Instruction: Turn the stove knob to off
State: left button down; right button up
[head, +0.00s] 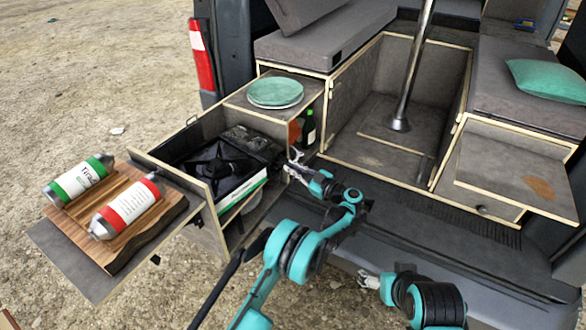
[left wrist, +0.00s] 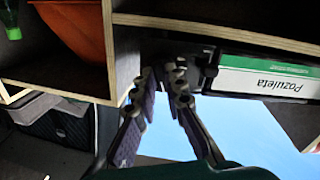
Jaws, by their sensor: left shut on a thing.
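The black camping stove (head: 215,165) sits in the pulled-out drawer at the van's left side. My left gripper (head: 291,167) is at the right end of the stove, by the drawer's edge. In the left wrist view its two fingers (left wrist: 166,78) are closed close together beside the stove's white and green side labelled "Pozuleta" (left wrist: 265,80). They are shut on a small dark part, apparently the stove knob, which the fingertips largely hide. The knob cannot be made out in the head view. My right gripper (head: 367,281) is low over the van's bumper, too small to read.
A wooden board (head: 130,225) with a green canister (head: 80,180) and a red canister (head: 125,205) lies left of the stove. Green plates (head: 275,92) rest on the shelf above. A bottle (head: 308,128) stands in the cubby beside my left gripper.

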pick_arm(q)
jog(key=shift+m, duration=1.7)
jog(key=shift+s, duration=0.1)
jog(key=shift+f, duration=0.1)
jog(key=c, duration=1.6)
grip_release()
jog(key=v, duration=1.2)
